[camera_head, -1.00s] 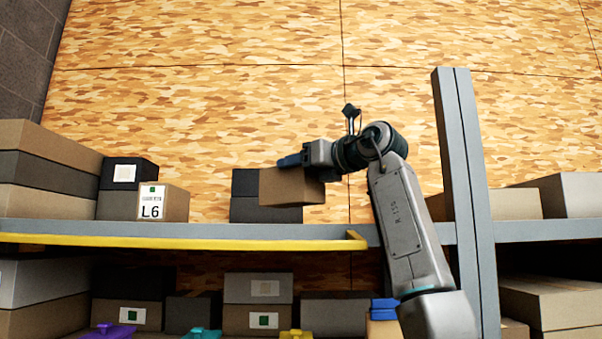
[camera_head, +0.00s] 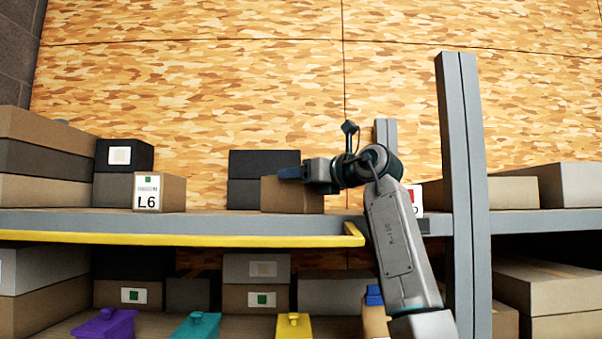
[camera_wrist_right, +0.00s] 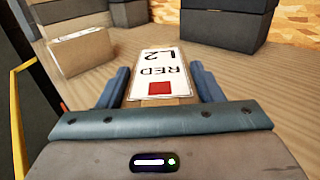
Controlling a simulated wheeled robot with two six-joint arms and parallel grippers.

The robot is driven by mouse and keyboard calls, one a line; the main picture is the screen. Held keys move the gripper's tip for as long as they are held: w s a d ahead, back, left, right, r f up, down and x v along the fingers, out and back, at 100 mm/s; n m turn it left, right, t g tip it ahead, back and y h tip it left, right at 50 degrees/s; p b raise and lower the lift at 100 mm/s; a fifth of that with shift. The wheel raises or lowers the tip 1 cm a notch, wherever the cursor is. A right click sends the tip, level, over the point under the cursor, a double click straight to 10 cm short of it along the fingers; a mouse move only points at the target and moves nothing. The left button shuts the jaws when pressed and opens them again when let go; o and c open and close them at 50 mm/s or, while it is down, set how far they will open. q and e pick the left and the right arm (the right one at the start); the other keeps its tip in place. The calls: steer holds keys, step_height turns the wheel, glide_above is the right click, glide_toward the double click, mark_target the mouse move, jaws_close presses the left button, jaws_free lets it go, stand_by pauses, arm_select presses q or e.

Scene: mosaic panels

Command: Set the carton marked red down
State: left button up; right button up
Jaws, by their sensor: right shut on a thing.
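The brown carton marked red shows its white label, reading RED L2 with a red square, in the right wrist view (camera_wrist_right: 155,75). In the head view the carton (camera_head: 292,198) is at the upper shelf board, in front of dark boxes. My right gripper (camera_head: 291,173) is shut on it, with blue fingers on either side of the label in the wrist view (camera_wrist_right: 160,84). Its base looks level with the shelf surface; I cannot tell whether it touches. My left gripper is not in view.
The upper shelf (camera_head: 200,222) has a yellow front rail (camera_head: 180,239). A carton marked L6 (camera_head: 160,192) stands to the left, with free board between. Stacked dark boxes (camera_head: 262,162) are behind. A grey upright (camera_head: 463,160) stands to the right. Several boxes and coloured bins fill the lower shelf.

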steer(key=shift+s+r, duration=0.2)
steer(key=shift+s, duration=0.05)
steer(key=shift+f, duration=0.15)
steer(key=o, duration=1.6)
steer(key=shift+w+f, duration=0.1)
steer(key=shift+f, duration=0.05)
steer(key=shift+r, duration=0.2)
steer(key=shift+s+d+f+b, duration=0.15)
steer(key=shift+s+d+b, duration=0.05)
steer(key=shift+b, duration=0.1)
steer(key=b+v, duration=0.6)
steer(key=v, duration=0.4)
steer(key=shift+s+d, duration=0.2)
steer(key=shift+d, duration=0.05)
steer(key=shift+s+d, duration=0.25)
steer(key=shift+s, duration=0.1)
